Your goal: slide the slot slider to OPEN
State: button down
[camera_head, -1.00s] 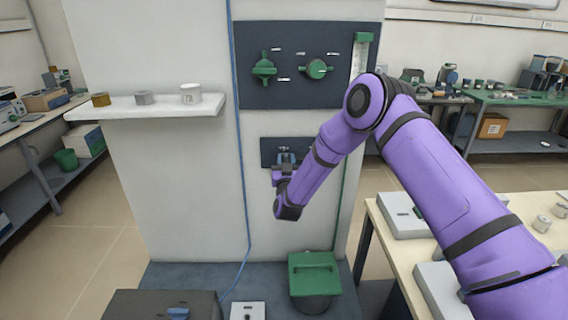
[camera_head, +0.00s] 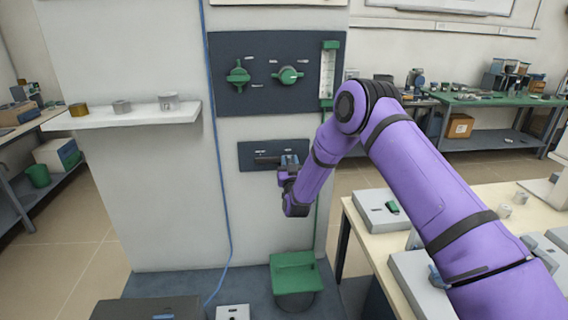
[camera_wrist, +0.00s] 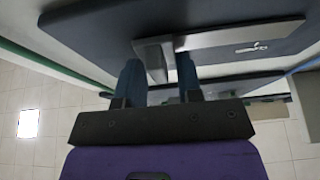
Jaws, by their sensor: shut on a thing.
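The slot slider is on a small dark panel (camera_head: 246,157) on the grey wall, below the larger control panel. In the head view its dark slot (camera_head: 267,160) shows to the left of my gripper (camera_head: 288,162), which is at the panel's right part. My gripper covers the slider's handle there. The small labels above the slot are too small to read.
Above, the larger panel (camera_head: 262,95) has two green knobs (camera_head: 238,76) (camera_head: 289,75) and a green-ended gauge (camera_head: 328,75). A white shelf (camera_head: 125,117) juts out at left. A green-lidded bin (camera_head: 294,272) stands below. A pale table (camera_head: 348,212) is at right.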

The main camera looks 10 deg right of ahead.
jog(key=shift+d, duration=0.25)
jog(key=c, duration=1.1)
grip_release()
jog(key=v, duration=1)
jog(key=shift+s+f, duration=0.25)
jog(key=shift+s, duration=0.1)
